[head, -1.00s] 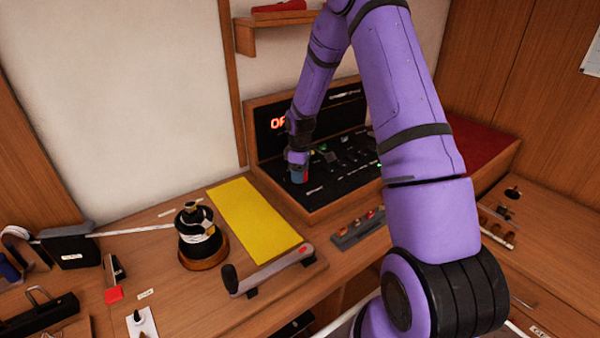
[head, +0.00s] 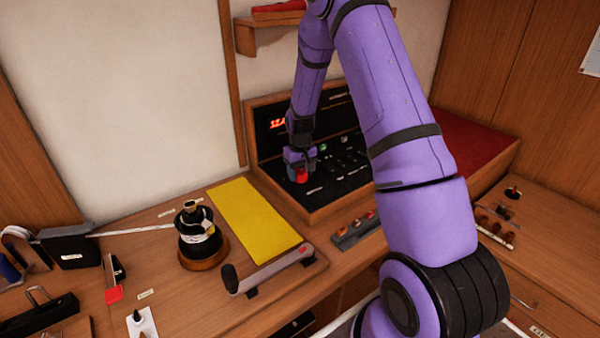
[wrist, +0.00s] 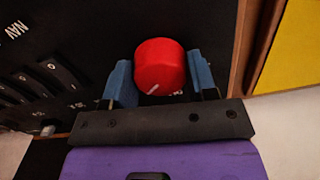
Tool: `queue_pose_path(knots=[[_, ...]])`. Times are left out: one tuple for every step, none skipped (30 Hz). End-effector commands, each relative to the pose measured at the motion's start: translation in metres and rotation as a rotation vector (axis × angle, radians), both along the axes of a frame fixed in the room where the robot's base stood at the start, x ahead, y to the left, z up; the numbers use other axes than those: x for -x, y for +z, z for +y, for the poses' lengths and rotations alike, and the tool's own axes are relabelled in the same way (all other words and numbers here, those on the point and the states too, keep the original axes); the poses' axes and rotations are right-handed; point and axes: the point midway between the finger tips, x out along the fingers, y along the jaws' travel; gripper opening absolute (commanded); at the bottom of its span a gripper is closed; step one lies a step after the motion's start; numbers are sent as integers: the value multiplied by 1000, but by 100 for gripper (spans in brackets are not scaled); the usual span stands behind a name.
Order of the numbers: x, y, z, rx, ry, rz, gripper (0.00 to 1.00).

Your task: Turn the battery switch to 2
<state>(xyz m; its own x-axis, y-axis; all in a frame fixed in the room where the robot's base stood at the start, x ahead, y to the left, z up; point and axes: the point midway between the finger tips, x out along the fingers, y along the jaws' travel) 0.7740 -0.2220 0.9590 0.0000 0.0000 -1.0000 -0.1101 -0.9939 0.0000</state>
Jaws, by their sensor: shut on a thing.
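The battery switch is a round red knob (wrist: 160,66) on the black panel (wrist: 84,30); in the head view the knob (head: 301,175) shows at the panel's left end. A pale pointer mark on the knob lies toward its lower left edge in the wrist view. My gripper (wrist: 162,84) has its blue fingers on either side of the knob, shut on it. The printed positions around the knob are mostly hidden by the knob and gripper. A red display (head: 278,124) on the upright panel is lit; its text is too small to read surely.
A row of rocker switches (wrist: 40,80) sits beside the knob. A yellow mat (head: 250,220), a black winch drum (head: 196,235) and a grey handle (head: 270,272) lie on the bench at left. A wooden shelf (head: 262,38) hangs above.

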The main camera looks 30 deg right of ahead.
Motion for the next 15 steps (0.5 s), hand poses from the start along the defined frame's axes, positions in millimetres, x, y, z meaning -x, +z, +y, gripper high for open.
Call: queue_pose_path(knots=[[0, 0, 0, 0, -22, 0, 29], [0, 0, 0, 1, -37, 0, 29], [0, 0, 0, 1, -53, 0, 29], [0, 0, 0, 1, -66, 0, 29], [0, 0, 0, 1, -77, 0, 29], [0, 0, 0, 1, -89, 0, 29], [0, 0, 0, 1, -97, 0, 29], [0, 0, 0, 0, -105, 0, 29], [0, 0, 0, 0, -114, 0, 29], [0, 0, 0, 0, -119, 0, 29], [0, 0, 0, 0, -122, 0, 29], [0, 0, 0, 0, -126, 0, 29], [0, 0, 0, 0, -129, 0, 29], [0, 0, 0, 0, -131, 0, 29], [0, 0, 0, 0, -132, 0, 29]])
